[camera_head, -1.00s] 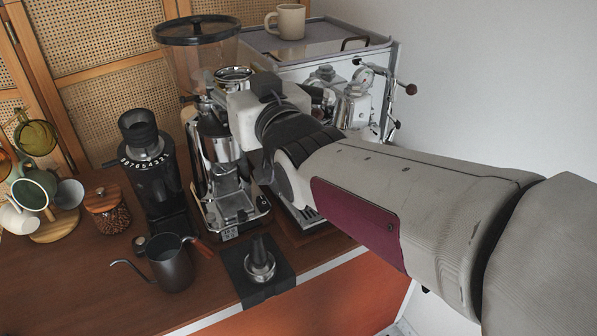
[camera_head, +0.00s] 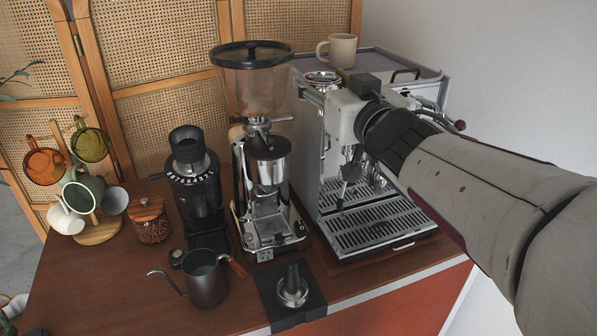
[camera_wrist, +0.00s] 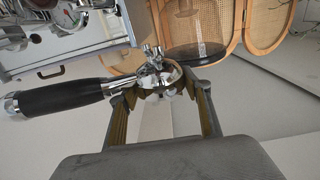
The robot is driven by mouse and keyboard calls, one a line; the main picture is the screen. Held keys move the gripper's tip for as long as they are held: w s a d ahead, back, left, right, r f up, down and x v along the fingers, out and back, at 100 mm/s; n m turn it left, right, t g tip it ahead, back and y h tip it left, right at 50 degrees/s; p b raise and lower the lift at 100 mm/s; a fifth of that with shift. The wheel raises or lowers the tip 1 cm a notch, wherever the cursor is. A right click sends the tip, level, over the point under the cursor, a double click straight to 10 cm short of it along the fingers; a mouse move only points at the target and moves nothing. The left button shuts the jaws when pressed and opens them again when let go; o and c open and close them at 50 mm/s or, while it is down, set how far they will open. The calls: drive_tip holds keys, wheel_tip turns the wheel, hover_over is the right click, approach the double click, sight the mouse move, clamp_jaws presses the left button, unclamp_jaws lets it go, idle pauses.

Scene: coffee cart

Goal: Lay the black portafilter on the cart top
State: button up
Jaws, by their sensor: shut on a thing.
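The portafilter has a black handle and a silver head; in the wrist view its head (camera_wrist: 160,80) sits between my fingers and its handle (camera_wrist: 65,97) points left. My gripper (camera_wrist: 165,100) is shut on the head. In the head view the round silver basket (camera_head: 322,79) shows at the left of my gripper (camera_head: 338,100), in front of the espresso machine and high above the wooden cart top (camera_head: 110,290). I cannot clearly make out the handle there. Part of the portafilter is hidden by my gripper.
The espresso machine (camera_head: 375,225) with a mug (camera_head: 341,50) on top stands under my arm. Left of it are a hopper grinder (camera_head: 268,165), a black grinder (camera_head: 200,190), a kettle (camera_head: 205,280) and a tamper (camera_head: 292,287) on a black mat (camera_head: 312,306). The front-left cart top is bare.

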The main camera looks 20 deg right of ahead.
drive_tip(key=shift+s+d+y, duration=0.25)
drive_tip(key=shift+d+y, duration=0.15)
drive_tip(key=shift+d, duration=0.55)
drive_tip(key=shift+s+d+f+n+y, duration=0.2)
drive_tip(key=shift+s+d+n+y, duration=0.25)
drive_tip(key=shift+d, duration=0.2)
drive_tip(key=s+d+f+n+y, duration=0.1)
drive_tip(key=s+d+f, duration=0.2)
drive_tip(key=s+f, duration=0.4)
drive_tip(key=s+d+f+n+y, duration=0.1)
drive_tip(key=s+d+f+y, duration=0.1)
drive_tip(key=s+d+f, duration=0.2)
drive_tip(key=s+d+f+n+g+y, duration=0.1)
drive_tip(key=s+d+f+y, duration=0.1)
drive_tip(key=s+f, duration=0.7)
drive_tip(key=shift+s+d+f, duration=0.4)
drive_tip(key=shift+d+f, duration=0.4)
drive_tip(key=shift+f, duration=1.55)
